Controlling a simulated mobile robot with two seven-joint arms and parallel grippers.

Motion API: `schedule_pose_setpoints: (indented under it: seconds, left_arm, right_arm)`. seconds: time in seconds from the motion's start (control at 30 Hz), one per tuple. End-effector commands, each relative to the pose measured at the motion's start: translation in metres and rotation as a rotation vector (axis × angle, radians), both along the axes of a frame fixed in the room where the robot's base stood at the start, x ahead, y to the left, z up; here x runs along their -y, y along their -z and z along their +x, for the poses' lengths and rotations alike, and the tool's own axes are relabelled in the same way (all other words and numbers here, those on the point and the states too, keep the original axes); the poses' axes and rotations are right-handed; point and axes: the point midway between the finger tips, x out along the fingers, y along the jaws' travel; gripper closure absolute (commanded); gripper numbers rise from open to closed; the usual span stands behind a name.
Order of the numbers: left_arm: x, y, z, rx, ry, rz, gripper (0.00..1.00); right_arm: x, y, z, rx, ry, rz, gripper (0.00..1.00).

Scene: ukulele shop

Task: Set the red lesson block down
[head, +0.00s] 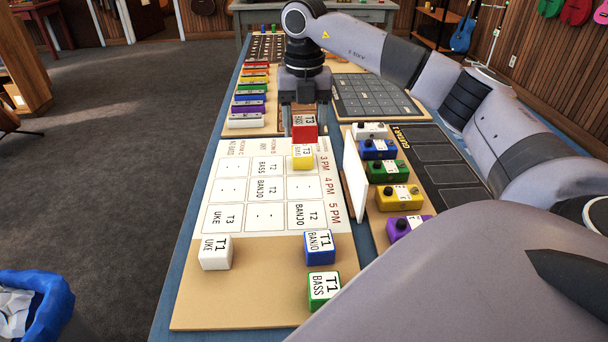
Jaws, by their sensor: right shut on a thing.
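The red lesson block (304,133) is between the fingers of my right gripper (303,116), at the far right part of the white schedule board (236,165). Its top reads T3 and a word I cannot read surely. My right gripper is shut on it from above, and I cannot tell whether the block touches the board. A yellow block (302,161) stands just nearer. A white UKE block (215,255), a blue BANJO block (318,249) and a green BASS block (323,286) stand on the board's tan near part. My left gripper is out of view.
A white upright panel (355,182) stands along the board's right side. Beyond it is a row of coloured pedals (388,171). Coloured bars (248,105) lie at the far left, and a dark gridded board (372,97) at the far right.

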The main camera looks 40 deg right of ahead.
Motion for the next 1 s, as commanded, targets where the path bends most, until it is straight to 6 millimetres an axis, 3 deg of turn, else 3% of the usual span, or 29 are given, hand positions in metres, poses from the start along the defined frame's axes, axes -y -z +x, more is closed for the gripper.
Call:
schedule_pose_setpoints:
  seconds: [0.1,0.3,0.47,0.73,1.0]
  left_arm:
    - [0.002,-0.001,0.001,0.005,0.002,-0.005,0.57]
    - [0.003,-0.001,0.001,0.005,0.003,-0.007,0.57]
    - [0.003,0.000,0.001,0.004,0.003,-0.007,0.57]
    - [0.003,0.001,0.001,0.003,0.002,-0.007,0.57]
    - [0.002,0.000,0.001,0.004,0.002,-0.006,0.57]
  right_arm:
    - [0.000,0.035,-0.001,-0.005,0.001,-0.001,0.73]
    - [0.000,0.075,-0.001,-0.002,0.001,0.001,0.73]
    - [0.000,0.087,0.000,0.000,0.001,0.000,0.73]
    - [0.000,0.125,0.000,0.000,0.001,0.000,0.73]
    - [0.000,0.129,0.000,0.001,0.001,0.000,0.73]
